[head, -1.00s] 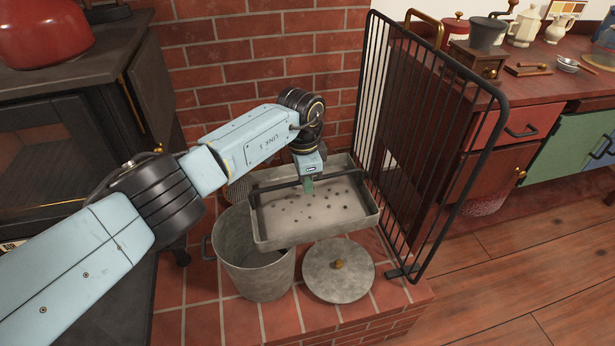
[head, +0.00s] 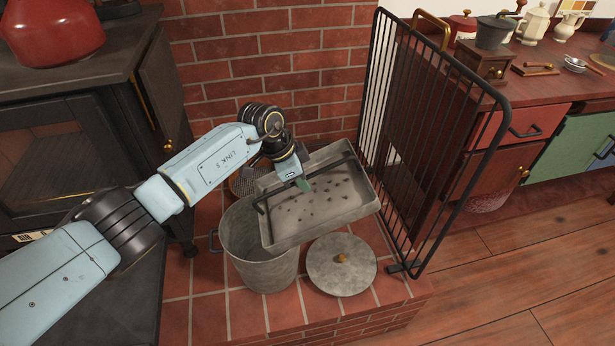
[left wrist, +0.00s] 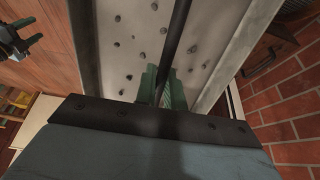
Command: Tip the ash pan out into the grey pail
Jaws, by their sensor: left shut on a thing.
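The ash pan (head: 325,218) is a grey metal tray with dark lumps scattered on its pale floor. It hangs in the air, tilted, its left end near the right side of the pail's mouth. My left gripper (head: 304,185) is shut on the pan's dark bar handle; the left wrist view shows its green fingers (left wrist: 162,88) around the bar. The grey pail (head: 262,262) stands open on the brick hearth, below and left of the pan. Part of its mouth is visible. In the left wrist view, what looks like my right gripper (left wrist: 20,42) shows at the upper left edge.
A round grey lid (head: 341,268) with a brass knob lies on the hearth, right of the pail. A black barred screen (head: 425,150) stands close to the pan's right. The dark stove (head: 60,150) with a red kettle (head: 50,30) is at left. A brick wall is behind.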

